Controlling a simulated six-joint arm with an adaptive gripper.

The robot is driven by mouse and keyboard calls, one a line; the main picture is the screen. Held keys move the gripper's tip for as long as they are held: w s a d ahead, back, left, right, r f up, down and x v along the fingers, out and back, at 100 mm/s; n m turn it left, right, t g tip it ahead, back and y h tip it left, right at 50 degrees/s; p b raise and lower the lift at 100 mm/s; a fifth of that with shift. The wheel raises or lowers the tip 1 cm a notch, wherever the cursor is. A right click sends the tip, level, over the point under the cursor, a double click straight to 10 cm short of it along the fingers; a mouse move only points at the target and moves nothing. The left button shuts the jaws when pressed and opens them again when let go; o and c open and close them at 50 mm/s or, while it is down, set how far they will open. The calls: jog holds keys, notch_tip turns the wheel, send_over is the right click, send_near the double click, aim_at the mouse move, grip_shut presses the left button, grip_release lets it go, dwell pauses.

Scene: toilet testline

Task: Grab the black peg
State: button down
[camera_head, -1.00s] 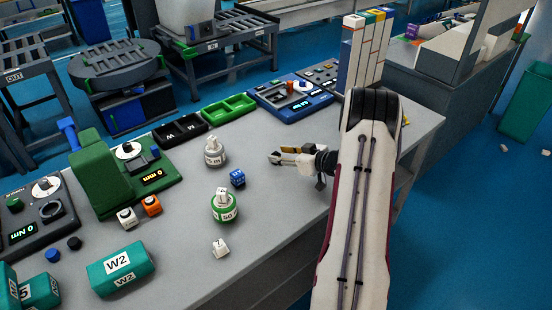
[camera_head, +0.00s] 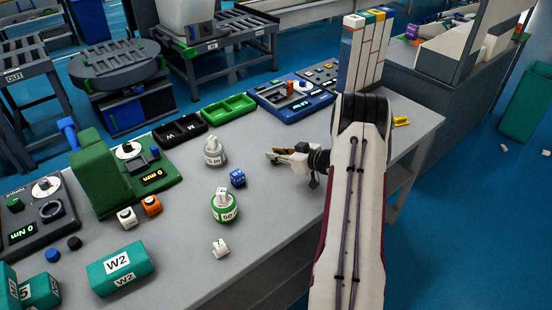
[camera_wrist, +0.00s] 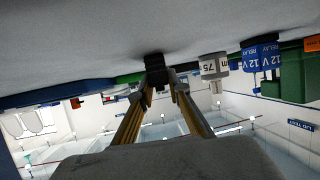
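My gripper (camera_head: 274,156) is low over the grey table (camera_head: 275,215), right of the blue cube and pointing left. In the wrist view its two yellowish fingers (camera_wrist: 160,88) stand apart. A dark block (camera_wrist: 155,66) shows at the fingertips there; I cannot tell whether it is a black peg, or whether the fingers touch it. In the head view no black peg is clear near the gripper. A small round black piece (camera_head: 74,243) lies on the table at lower left, far from the gripper, beside a blue one (camera_head: 53,255).
A blue cube (camera_head: 237,178), a green-banded weight (camera_head: 224,210) and a grey weight (camera_head: 214,155) stand left of my gripper. A white piece (camera_head: 220,248) lies nearer.

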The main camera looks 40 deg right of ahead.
aim_at(276, 152)
jog(key=shift+r, duration=0.1)
dwell(0.3)
jog(key=shift+r, duration=4.9)
